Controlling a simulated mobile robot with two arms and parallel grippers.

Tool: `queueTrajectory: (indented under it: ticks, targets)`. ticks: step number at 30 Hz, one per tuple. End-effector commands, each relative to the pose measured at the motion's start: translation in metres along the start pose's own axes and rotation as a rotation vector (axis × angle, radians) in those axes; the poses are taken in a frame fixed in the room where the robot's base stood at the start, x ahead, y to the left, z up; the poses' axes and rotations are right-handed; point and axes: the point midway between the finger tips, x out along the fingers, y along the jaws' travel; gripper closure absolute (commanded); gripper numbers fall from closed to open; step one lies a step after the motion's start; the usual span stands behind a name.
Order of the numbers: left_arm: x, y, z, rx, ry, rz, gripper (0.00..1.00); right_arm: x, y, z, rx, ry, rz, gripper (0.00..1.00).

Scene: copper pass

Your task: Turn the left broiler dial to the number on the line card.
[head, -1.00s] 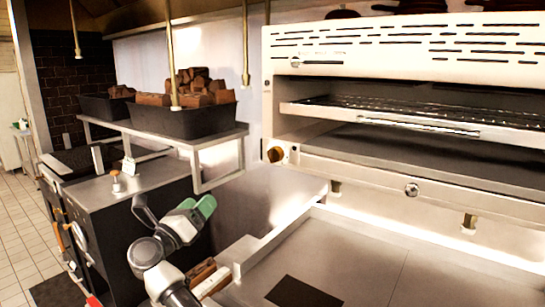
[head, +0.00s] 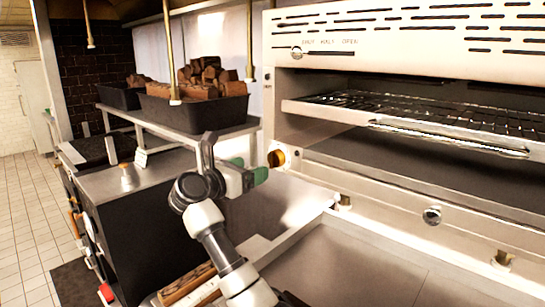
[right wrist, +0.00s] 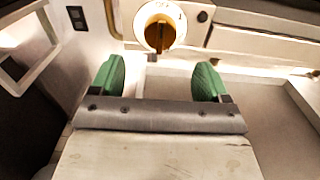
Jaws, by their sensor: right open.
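The left broiler dial (head: 277,158) is a brass-coloured knob at the left end of the broiler's (head: 350,180) front. It also shows in the right wrist view (right wrist: 159,27), on a pale round plate with marks too small to read. My right gripper (head: 249,169) is open and empty, just left of the dial in the head view. In the right wrist view its green fingertips (right wrist: 159,78) stand wide apart, with the dial ahead between them, not touching it. I cannot make out a line card with a number. My left gripper is not in view.
A small lever (head: 297,53) is above, by faint lettering. Black bins (head: 195,112) of brown chunks stand on a steel shelf at left. A steel counter (head: 350,260) lies below the broiler.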

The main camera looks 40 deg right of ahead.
Motion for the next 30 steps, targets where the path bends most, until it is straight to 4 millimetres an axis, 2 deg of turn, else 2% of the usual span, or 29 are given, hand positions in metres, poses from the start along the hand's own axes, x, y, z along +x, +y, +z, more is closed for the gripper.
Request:
queueTrajectory:
  ticks: [1,6,12,17,24,26,30]
  targets:
    - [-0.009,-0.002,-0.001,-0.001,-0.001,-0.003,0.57,0.012,-0.001,0.005,-0.003,-0.004,-0.005,0.23]
    - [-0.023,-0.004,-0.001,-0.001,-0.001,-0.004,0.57,0.045,-0.001,0.005,-0.004,-0.005,-0.004,0.23]
    - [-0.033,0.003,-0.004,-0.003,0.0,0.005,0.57,0.07,0.0,0.003,-0.004,-0.004,-0.001,0.23]
    - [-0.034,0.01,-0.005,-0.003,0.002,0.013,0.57,0.078,0.0,0.001,-0.001,-0.002,0.001,0.23]
    - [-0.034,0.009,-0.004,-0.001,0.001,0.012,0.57,0.078,0.0,0.0,-0.001,-0.001,0.0,0.23]
    - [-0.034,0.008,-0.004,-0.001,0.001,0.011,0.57,0.078,0.0,0.0,-0.001,-0.001,0.0,0.31]
    - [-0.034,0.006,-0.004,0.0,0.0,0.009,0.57,0.078,0.0,0.0,-0.001,-0.001,0.0,0.52]
